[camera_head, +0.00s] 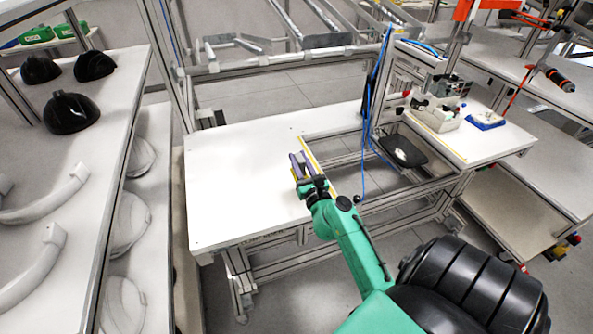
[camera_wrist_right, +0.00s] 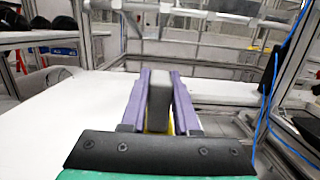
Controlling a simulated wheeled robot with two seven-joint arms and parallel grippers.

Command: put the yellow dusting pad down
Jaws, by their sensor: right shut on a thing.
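My right gripper (camera_head: 301,166) is over the white table, near the yellow-marked inner edge of its surface. Its purple fingers are shut on the dusting pad (camera_wrist_right: 158,104), which shows as a grey block with a little yellow low between the fingers in the right wrist view. The right gripper (camera_wrist_right: 160,95) hides part of the pad. I cannot tell whether the pad touches the table. My left gripper is not in view.
The white table (camera_head: 240,190) is bare left of the gripper. Blue cables (camera_head: 368,110) hang at the frame to the right. A black tray (camera_head: 403,150) and a beige holder (camera_head: 436,115) are further right. Black helmet shells (camera_head: 71,113) rest on the left shelf.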

